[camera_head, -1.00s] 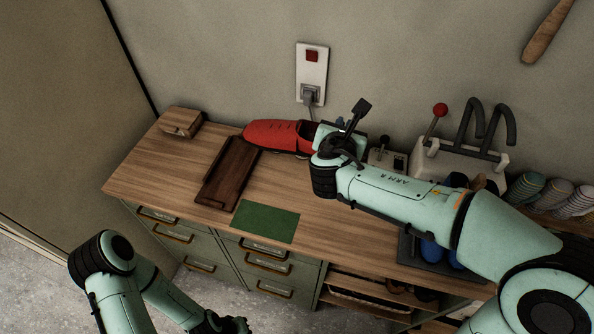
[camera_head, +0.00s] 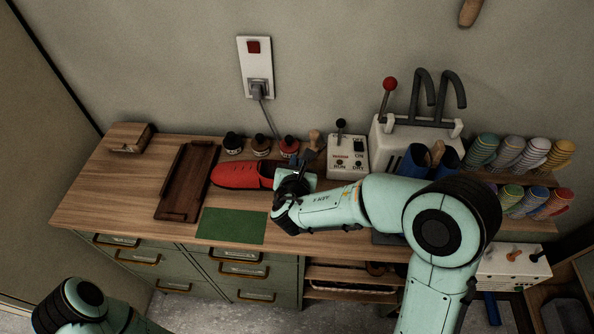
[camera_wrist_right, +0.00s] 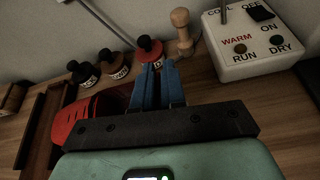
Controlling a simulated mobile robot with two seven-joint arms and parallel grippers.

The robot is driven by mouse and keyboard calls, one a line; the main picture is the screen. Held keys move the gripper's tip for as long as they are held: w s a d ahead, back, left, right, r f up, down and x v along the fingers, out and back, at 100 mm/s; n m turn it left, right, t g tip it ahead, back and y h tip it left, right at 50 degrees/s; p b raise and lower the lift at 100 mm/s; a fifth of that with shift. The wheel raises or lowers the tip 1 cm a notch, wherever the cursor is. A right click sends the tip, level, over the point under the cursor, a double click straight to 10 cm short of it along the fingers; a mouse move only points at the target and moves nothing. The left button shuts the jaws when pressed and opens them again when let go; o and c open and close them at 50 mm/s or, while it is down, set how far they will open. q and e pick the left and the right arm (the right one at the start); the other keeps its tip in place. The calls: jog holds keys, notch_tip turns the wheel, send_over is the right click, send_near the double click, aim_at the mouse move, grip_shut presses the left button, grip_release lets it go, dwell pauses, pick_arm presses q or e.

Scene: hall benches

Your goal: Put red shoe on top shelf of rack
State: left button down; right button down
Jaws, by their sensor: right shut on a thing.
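The red shoe (camera_head: 240,175) is at the left end of my right arm, between the dark wooden tray and my right gripper (camera_head: 290,183). My right gripper is shut on its open end, with the toe pointing left. I cannot tell whether its sole touches the bench. In the right wrist view part of the red shoe (camera_wrist_right: 77,116) shows left of the blue fingers (camera_wrist_right: 157,88). Open shelves (camera_head: 350,272) are under the bench, and a small two-tier rack (camera_head: 545,180) with striped rolls stands at right. I cannot tell which is the task's rack. My left gripper is out of view.
The dark tray (camera_head: 187,180) and green mat (camera_head: 232,226) lie on the bench. A white control box (camera_head: 348,157) and a hooked machine (camera_head: 415,135) stand to the right. The bench front left is clear.

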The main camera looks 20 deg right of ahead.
jog(key=shift+f, duration=1.4)
jog(key=shift+f, duration=0.15)
jog(key=c, duration=1.2)
grip_release()
